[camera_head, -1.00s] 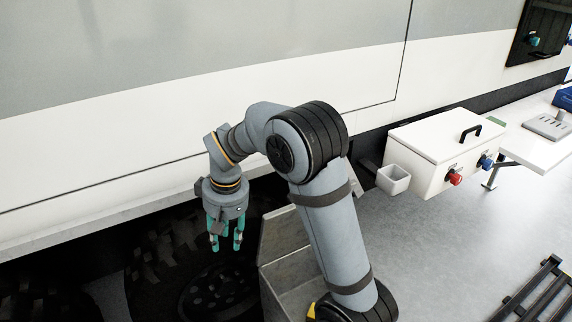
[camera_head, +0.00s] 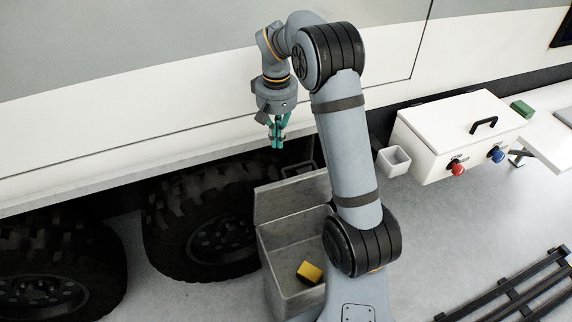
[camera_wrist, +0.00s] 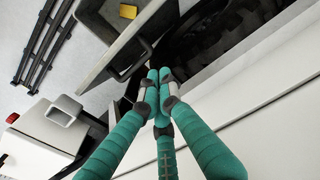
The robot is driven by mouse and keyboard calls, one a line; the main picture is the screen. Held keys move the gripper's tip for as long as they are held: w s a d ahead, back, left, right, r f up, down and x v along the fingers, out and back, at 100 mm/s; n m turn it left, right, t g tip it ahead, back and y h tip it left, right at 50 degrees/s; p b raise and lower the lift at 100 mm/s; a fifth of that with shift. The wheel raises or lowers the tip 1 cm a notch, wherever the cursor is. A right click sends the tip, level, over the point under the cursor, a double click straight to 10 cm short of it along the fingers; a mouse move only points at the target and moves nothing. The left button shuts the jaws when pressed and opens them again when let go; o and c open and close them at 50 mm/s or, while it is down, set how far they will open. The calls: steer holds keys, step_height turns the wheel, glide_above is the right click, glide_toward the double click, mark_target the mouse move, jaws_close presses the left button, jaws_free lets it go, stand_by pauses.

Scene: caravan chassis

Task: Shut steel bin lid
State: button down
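The steel bin (camera_head: 275,262) stands on the floor beside a big tyre, with a yellow block (camera_head: 309,272) inside it. Its lid (camera_head: 291,196) is open, raised along the bin's far side, by the vehicle. A dark handle (camera_head: 297,170) shows behind the lid's upper edge. In the wrist view the lid's handle (camera_wrist: 130,62) is just left of the fingertips. My gripper (camera_head: 277,143) points down above and behind the raised lid, with its teal fingers drawn together and nothing seen between them. In the wrist view the fingertips (camera_wrist: 160,78) meet. Contact with the handle cannot be told.
The vehicle's white side wall (camera_head: 130,150) is close behind my gripper. Large tyres (camera_head: 205,220) stand left of the bin. A white box (camera_head: 455,135) with red and blue knobs and a small white cup (camera_head: 393,160) are at the right. A black rack (camera_head: 515,300) lies at the lower right.

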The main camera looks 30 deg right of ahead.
steer(key=p, duration=0.1)
glide_above(284, 176)
steer(key=w, duration=0.3)
step_height(284, 176, down, 7)
steer(key=s, duration=0.1)
steer(key=s+p, duration=0.1)
steer(key=shift+s+f, duration=0.2)
steer(key=shift+s, duration=0.15)
steer(key=shift+s+f, duration=0.1)
steer(key=shift+s, duration=0.05)
steer(key=shift+a+f, duration=0.1)
steer(key=shift+f, duration=0.05)
steer(key=shift+s, duration=0.1)
